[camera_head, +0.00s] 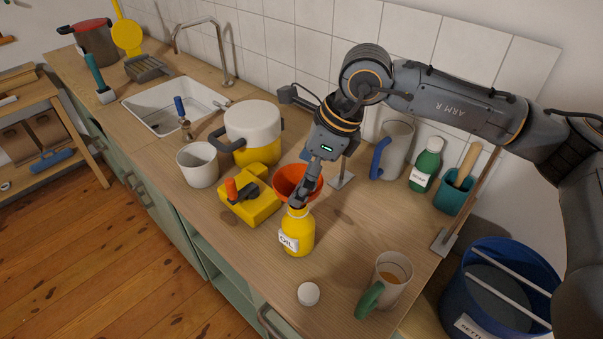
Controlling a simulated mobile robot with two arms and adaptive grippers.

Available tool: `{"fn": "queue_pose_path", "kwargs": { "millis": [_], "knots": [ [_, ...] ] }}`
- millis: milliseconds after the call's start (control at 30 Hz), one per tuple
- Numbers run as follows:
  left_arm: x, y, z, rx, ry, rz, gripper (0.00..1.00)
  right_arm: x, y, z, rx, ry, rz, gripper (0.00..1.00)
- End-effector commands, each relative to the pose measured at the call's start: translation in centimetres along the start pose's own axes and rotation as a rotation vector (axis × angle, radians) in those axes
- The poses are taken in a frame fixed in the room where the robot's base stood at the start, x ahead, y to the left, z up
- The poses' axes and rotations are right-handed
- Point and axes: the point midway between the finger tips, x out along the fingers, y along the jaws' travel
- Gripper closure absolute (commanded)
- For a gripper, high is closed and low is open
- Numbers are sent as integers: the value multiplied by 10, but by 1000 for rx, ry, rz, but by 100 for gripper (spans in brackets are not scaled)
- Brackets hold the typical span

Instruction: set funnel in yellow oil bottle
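The yellow oil bottle (297,240), labelled "OIL", stands upright on the counter. The orange-red funnel (284,181) is upright directly over the bottle's mouth. My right gripper (299,198) reaches down from above at the funnel's near side and appears shut on its wall. The fingers hide part of the funnel and its spout, so I cannot tell how far the spout is inside the neck. My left gripper is not in view.
A white cap (308,294) lies in front of the bottle. A mug (391,277) stands to the right, and a yellow block-shaped item (252,207) to the left. A white-and-yellow pot (253,125), grey jug (397,150) and green bottle (426,165) stand behind.

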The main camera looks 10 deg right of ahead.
Motion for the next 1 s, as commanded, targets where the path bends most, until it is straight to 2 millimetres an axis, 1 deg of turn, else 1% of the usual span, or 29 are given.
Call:
{"fn": "queue_pose_path", "kwargs": {
  "millis": [233, 367, 467, 700, 800, 900, 1000],
  "knots": [
    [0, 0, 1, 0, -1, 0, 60, -1, 0, 0, 0, -1, -1, 0],
    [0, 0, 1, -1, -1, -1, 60, -9, -1, 1, 0, -2, -2, 0],
    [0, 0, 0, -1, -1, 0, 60, -24, -1, 1, 0, -3, -4, 0],
    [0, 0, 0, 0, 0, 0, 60, -76, -1, 1, 1, -4, -5, 0],
    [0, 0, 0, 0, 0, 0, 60, -95, 0, 1, 0, -3, -4, 0],
    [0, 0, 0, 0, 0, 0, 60, -108, -1, 0, 0, -2, -2, 0],
    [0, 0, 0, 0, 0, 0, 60, -117, 0, 0, 0, -2, -2, 0]
  ]
}}
